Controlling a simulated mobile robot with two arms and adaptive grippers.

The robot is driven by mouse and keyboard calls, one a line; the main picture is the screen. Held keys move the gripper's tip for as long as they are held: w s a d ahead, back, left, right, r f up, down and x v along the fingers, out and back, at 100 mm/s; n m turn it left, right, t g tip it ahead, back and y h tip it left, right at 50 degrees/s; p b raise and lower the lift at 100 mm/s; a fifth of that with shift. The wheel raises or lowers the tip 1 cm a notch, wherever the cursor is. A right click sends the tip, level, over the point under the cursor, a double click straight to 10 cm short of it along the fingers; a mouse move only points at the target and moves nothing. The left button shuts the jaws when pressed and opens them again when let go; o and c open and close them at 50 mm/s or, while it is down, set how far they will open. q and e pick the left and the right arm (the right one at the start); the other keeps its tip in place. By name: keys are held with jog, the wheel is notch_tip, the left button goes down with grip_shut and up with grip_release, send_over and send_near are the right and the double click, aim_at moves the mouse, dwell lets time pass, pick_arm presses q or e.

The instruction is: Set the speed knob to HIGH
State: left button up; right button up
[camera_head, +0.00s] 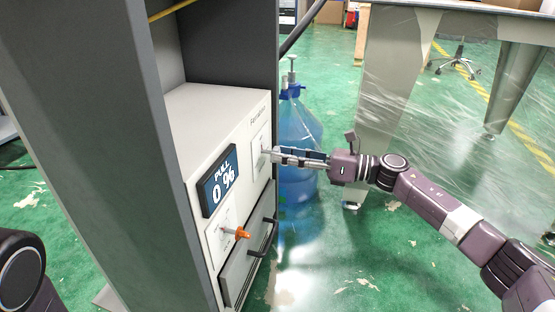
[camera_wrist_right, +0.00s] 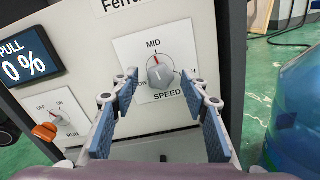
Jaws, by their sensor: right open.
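The grey round speed knob (camera_wrist_right: 160,72) sits on a white plate (camera_wrist_right: 182,40) on the front of the machine. MID is printed above it, SPEED below, and part of LOW shows at its left; no HIGH label is readable. A small red mark shows near the knob's top, on the MID side. My right gripper (camera_wrist_right: 165,87) is open, its fingertips left and right of the knob's lower part; I cannot tell whether they touch it. In the head view my right gripper (camera_head: 273,156) reaches the plate from the right and largely hides the knob. My left gripper is out of view.
The machine's display (camera_head: 219,181) reads PULL 0 %. Below it are an orange RUN handle (camera_head: 241,233) and a drawer with a black handle (camera_head: 264,238). A blue water bottle (camera_head: 298,130) stands behind my right gripper. A dark cabinet side (camera_head: 100,130) flanks the machine.

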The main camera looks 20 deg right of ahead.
aim_at(270, 152)
jog(key=shift+b+x, duration=0.3)
jog(key=shift+x, duration=0.75)
jog(key=shift+c, duration=0.3)
